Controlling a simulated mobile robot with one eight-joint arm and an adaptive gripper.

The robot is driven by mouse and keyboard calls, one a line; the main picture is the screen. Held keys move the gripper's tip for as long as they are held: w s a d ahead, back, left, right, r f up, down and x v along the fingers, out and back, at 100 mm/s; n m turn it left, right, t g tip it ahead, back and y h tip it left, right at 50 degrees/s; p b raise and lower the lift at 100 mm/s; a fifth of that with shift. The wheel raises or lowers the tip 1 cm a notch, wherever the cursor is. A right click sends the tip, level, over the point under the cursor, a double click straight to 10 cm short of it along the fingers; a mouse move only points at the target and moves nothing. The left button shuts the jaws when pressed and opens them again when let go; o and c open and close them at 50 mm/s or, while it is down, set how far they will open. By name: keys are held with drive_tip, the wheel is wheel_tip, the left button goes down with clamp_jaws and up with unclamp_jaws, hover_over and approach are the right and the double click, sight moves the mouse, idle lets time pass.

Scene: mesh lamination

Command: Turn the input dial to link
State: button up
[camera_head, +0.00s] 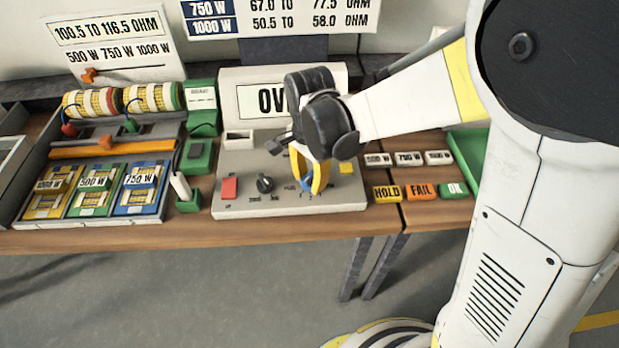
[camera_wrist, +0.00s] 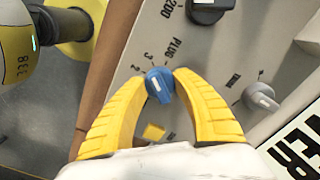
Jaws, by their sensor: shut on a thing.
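The blue input dial (camera_wrist: 160,88) is on the grey panel in the wrist view, with a pale pointer mark on its top. Printed marks around it include "PLUG" and small numbers; I cannot read "link". My gripper (camera_wrist: 161,77) has its two yellow fingers shut on opposite sides of the dial. In the head view my gripper (camera_head: 310,190) reaches down onto the front of the grey console (camera_head: 235,207). There the yellow fingers mostly hide the dial, with only a bit of blue (camera_head: 307,184) showing. The exact setting of the pointer is unclear.
A black knob (camera_head: 265,184) and a red button (camera_head: 230,187) are left of my gripper. A yellow button (camera_head: 346,168) is to its right. A grey knob (camera_wrist: 262,97) shows in the wrist view. HOLD (camera_head: 387,193), FAIL and OK blocks lie further right.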

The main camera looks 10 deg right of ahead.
drive_tip(key=n, duration=0.5)
drive_tip(key=shift+n+p, duration=0.3)
drive_tip(key=shift+n, duration=0.1)
drive_tip(key=n, duration=1.1)
drive_tip(key=shift+n+p, duration=0.35)
drive_tip(key=shift+n, duration=0.05)
drive_tip(key=n, duration=0.5)
drive_tip(key=shift+n, duration=0.7)
drive_tip(key=o, duration=1.2)
drive_tip(key=shift+o, duration=0.2)
